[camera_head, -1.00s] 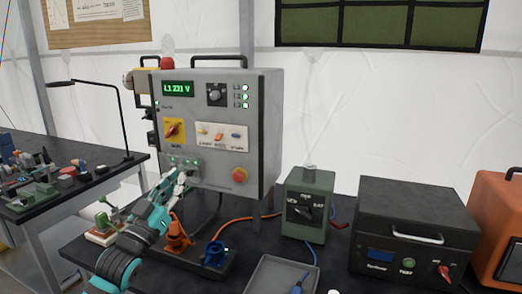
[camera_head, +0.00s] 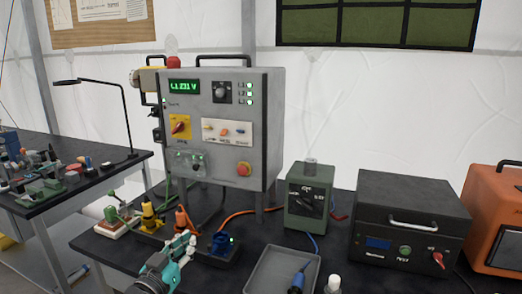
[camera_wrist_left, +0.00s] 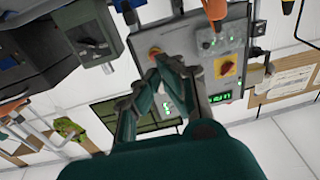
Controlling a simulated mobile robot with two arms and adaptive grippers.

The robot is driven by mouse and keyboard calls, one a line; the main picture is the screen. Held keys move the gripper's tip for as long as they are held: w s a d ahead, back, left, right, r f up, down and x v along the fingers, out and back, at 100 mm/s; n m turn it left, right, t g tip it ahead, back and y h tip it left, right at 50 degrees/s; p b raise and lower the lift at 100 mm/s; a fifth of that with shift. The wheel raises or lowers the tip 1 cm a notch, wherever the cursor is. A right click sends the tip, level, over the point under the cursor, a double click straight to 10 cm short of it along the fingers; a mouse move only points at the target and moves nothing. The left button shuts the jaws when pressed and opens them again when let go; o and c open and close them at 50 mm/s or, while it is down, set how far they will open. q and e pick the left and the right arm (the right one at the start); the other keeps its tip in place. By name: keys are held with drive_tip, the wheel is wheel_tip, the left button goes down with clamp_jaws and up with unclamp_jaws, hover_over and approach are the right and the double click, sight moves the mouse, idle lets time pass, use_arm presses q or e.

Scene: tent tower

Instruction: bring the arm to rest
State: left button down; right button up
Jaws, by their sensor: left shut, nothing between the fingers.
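My left gripper (camera_head: 186,240) is low at the front of the black table, in front of the row of plugs. In the left wrist view its two fingers (camera_wrist_left: 160,66) meet at the tips, with nothing between them. Nothing touches it as far as I can see. The grey control cabinet (camera_head: 262,130) stands behind it, with a lit green display and a red button; it also shows turned over in the wrist view (camera_wrist_left: 192,48). My right gripper is in neither current view.
A yellow plug (camera_head: 148,217), an orange plug (camera_head: 182,219) and a blue plug (camera_head: 221,241) stand behind or beside the gripper. A grey tray (camera_head: 262,272) with a blue connector (camera_head: 298,279) lies to the right. A green box (camera_head: 310,207) and a black case (camera_head: 408,225) stand farther right.

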use_arm(q)
drive_tip(key=s+f+g+y, duration=0.3)
drive_tip(key=s+f+g, duration=0.4)
drive_tip(key=s+f, duration=0.9)
drive_tip(key=s+a+f+n+g+y, duration=0.1)
drive_tip(key=s+f+g, duration=0.25)
drive_tip(key=s, duration=0.65)
drive_tip(key=s+a+f+g+y, duration=0.1)
drive_tip(key=s+a+f+g, duration=0.2)
drive_tip(key=s, duration=0.6)
drive_tip(key=s+d+f+g, duration=0.1)
drive_tip(key=s+f, duration=0.1)
drive_tip(key=f, duration=1.3)
drive_tip(key=s+f+g, duration=0.1)
drive_tip(key=s+f, duration=0.1)
drive_tip(key=f, duration=1.2)
drive_tip(key=s+a+f+p, duration=0.1)
drive_tip(key=s+a+f, duration=0.1)
drive_tip(key=s+f, duration=1.1)
drive_tip(key=shift+s+a+f+g, duration=0.3)
drive_tip(key=shift+s+g, duration=0.15)
drive_tip(key=shift+s, duration=0.65)
